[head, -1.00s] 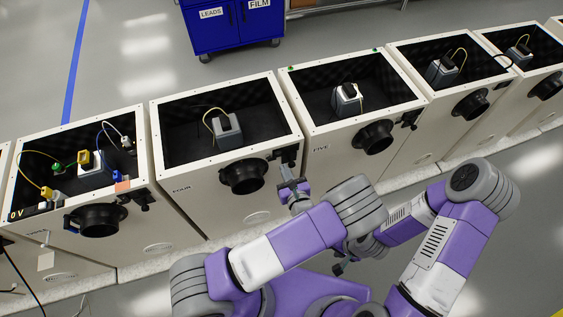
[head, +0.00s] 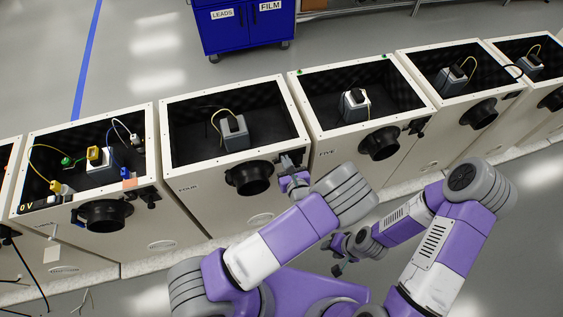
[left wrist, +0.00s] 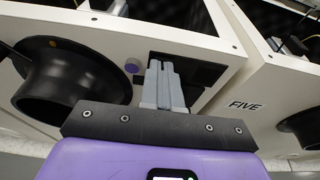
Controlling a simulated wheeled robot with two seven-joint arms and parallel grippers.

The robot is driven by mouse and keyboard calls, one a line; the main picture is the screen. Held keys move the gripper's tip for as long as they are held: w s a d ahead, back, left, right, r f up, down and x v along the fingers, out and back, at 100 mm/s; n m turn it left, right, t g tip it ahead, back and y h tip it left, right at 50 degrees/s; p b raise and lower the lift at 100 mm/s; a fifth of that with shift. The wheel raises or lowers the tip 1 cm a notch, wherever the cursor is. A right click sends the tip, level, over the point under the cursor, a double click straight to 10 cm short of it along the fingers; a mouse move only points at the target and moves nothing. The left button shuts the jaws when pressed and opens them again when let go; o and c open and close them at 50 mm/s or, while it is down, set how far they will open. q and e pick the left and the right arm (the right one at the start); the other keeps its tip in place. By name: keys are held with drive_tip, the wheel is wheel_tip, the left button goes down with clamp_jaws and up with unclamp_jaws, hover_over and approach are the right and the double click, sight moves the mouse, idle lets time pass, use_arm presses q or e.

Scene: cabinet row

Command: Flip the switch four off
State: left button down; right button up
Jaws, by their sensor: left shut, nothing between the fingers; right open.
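Cabinet four (head: 187,189) is an open-topped pale box with a black round port (head: 249,177) on its front. A dark switch plate sits right of the port, near the top edge; the left wrist view shows part of it (left wrist: 207,73). My left gripper (head: 290,166) is shut and empty, at the plate. In the left wrist view its closed fingertips (left wrist: 160,66) overlap the plate and hide its middle. The switch lever is hidden, and I cannot tell whether the fingers touch it. My right gripper (head: 339,267) is open, low and away from the cabinets.
Cabinet five (head: 325,153) stands close on the right. A cabinet with coloured leads (head: 100,157) stands on the left. A blue cart (head: 245,25) is behind.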

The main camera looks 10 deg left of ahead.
use_arm(q)
drive_tip(key=r+p+v, duration=0.1)
drive_tip(key=p+v, duration=0.1)
drive_tip(key=v, duration=1.1)
drive_tip(key=shift+s+r, duration=0.15)
drive_tip(key=shift+s, duration=0.05)
use_arm(e)
drive_tip(key=shift+s+d+r, duration=0.1)
drive_tip(key=shift+s+r, duration=0.2)
drive_tip(key=shift+r, duration=0.3)
drive_tip(key=shift+s+d+r, duration=0.1)
drive_tip(key=shift+s+r, duration=0.2)
drive_tip(key=shift+r, duration=0.25)
use_arm(q)
drive_tip(key=shift+d, duration=0.15)
